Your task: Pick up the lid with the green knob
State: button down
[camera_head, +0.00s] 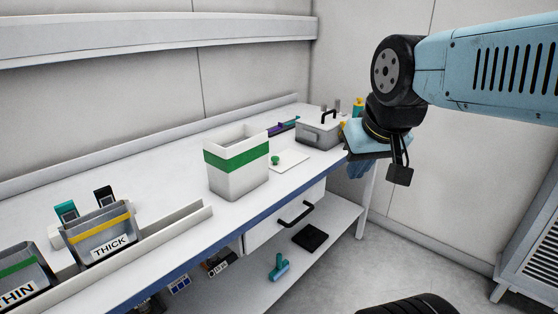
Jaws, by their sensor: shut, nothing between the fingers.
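The lid (293,158) is a flat white plate lying on the white bench. Its small green knob (275,160) shows at its left side, close to the white bin. My gripper (357,171) is at the end of the light blue arm, right of the lid in the picture and beyond the bench's right end. It is shut and empty, apart from the lid. Its fingers are small and partly hidden by the wrist.
A white bin with a green band (236,173) stands just left of the lid. A grey box with a black handle (318,134) stands behind it. A drawer (285,217) hangs below the bench.

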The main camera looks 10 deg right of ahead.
aim_at(281, 162)
jog(key=k, duration=1.3)
jog(key=z, duration=0.4)
jog(key=i, duration=0.8)
jog(key=z, duration=0.65)
jog(key=i, duration=1.15)
jog(key=u, duration=0.45)
jog(key=i, duration=0.95)
jog(key=u, duration=0.65)
jog(key=k, duration=0.6)
jog(key=u, duration=0.05)
